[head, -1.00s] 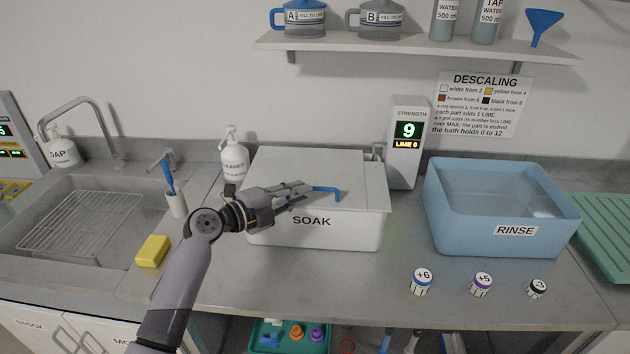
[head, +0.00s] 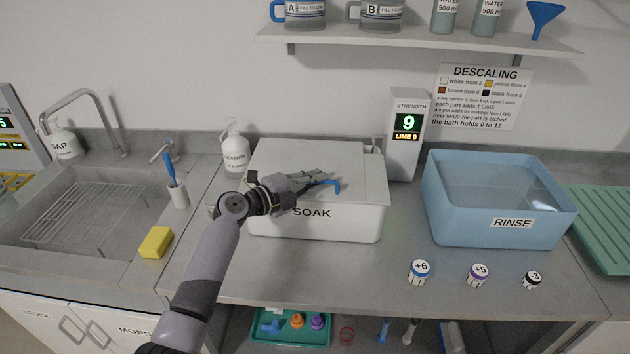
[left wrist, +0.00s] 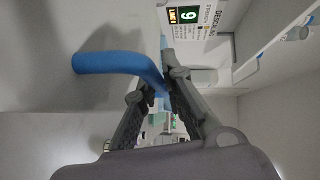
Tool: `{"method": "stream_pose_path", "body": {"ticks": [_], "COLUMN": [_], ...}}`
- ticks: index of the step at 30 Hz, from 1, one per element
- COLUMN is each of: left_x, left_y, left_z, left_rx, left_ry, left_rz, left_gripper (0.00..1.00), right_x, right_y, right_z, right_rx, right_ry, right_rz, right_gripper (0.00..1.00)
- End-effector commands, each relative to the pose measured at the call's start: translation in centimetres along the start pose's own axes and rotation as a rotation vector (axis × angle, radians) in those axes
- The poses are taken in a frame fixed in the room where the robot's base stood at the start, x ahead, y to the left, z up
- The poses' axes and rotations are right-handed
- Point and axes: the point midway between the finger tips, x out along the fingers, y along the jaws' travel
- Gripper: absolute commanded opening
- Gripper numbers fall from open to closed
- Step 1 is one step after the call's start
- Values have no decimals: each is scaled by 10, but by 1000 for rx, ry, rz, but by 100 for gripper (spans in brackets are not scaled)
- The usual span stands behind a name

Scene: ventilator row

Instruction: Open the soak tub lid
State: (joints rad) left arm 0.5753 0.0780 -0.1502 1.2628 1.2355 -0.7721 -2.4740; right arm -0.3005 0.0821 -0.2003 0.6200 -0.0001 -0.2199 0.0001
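The white soak tub (head: 345,225), marked SOAK, stands on the counter with its pale lid (head: 310,157) lying closed on top. A blue bent handle (head: 336,184) is at the front part of the lid. My left gripper (head: 322,179) reaches over the lid from the left, at the handle. In the left wrist view the blue handle (left wrist: 108,62) bends down between the two fingers (left wrist: 155,92), which close in on it from both sides. The fingers hide part of the handle. My right gripper does not show.
A blue rinse basin (head: 450,212) stands to the right, with several small numbered pots such as the +6 pot (head: 419,272) in front. A strength display (head: 408,135) reads 9 behind the tub. A cleaner bottle (head: 235,152) and yellow sponge (head: 156,242) are at left.

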Motion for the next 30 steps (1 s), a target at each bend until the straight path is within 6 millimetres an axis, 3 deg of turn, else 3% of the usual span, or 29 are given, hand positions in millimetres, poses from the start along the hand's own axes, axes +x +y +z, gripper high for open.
{"method": "stream_pose_path", "body": {"ticks": [22, 30], "left_x": [0, 0], "left_y": [2, -9], "left_z": [0, 1], "left_rx": [2, -20], "left_ry": [0, -1], "left_rz": [5, 32], "left_gripper": [0, 0], "right_x": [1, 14], "right_y": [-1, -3], "right_z": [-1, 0], "right_rx": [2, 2], "right_ry": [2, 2], "right_rz": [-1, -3], "right_gripper": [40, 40]}}
